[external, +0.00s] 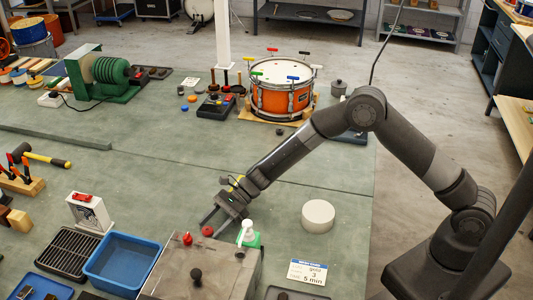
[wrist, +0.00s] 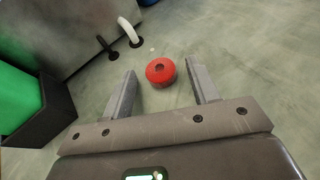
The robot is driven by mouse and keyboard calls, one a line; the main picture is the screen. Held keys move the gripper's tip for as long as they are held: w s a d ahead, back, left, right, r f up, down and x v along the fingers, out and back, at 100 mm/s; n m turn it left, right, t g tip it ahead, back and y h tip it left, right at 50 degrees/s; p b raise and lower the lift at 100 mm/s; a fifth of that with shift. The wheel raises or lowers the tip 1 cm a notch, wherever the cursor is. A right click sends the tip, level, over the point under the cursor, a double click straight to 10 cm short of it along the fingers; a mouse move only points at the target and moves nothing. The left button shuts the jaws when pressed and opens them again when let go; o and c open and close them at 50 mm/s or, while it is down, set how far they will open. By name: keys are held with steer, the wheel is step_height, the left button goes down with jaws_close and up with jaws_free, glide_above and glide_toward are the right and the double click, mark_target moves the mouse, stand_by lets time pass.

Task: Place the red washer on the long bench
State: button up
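The red washer (wrist: 160,72) is a thick red ring with a dark centre hole. In the wrist view it appears between my gripper's fingertips (wrist: 161,76), with a gap on each side. It looks to rest on the grey-green surface; its exact depth relative to the fingertips is hard to tell. In the external view the washer (external: 207,231) shows as a small red disc just beside my open gripper (external: 221,219), which points down low over the long grey-green bench (external: 150,175). The gripper holds nothing.
A grey metal box (external: 205,268) with knobs stands close to the washer. A green and white bottle (external: 248,236) stands right of my gripper. A white round block (external: 318,215), blue bin (external: 122,262) and orange drum (external: 283,90) are around. The bench middle is clear.

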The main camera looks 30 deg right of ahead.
steer(key=c, duration=1)
steer(key=shift+r, duration=0.15)
steer(key=r, duration=0.4)
steer(key=shift+w+d+r, duration=0.15)
steer(key=shift+d, duration=0.05)
steer(key=shift+c, duration=0.3)
steer(key=w+a+r+v, duration=0.1)
steer(key=r+v, duration=0.1)
steer(key=v, duration=1.1)
steer(key=w+d+f+m+t+h, duration=0.1)
steer(key=w+d+m+t, duration=0.25)
steer(key=d, duration=0.55)
steer(key=w+d+m+t+h, duration=0.1)
steer(key=w+d+m+t, duration=0.25)
steer(key=d, duration=0.45)
steer(key=w+d+f+m+t, duration=0.1)
steer(key=w+d+m+t, duration=0.25)
steer(key=d, duration=0.55)
steer(key=s+d+m+t+h, duration=0.2)
steer(key=d+m+t+h, duration=0.3)
steer(key=d, duration=1.7)
steer(key=shift+s+f+m+h, duration=0.45)
steer(key=shift+m+h, duration=0.4)
steer(key=shift+h, duration=0.25)
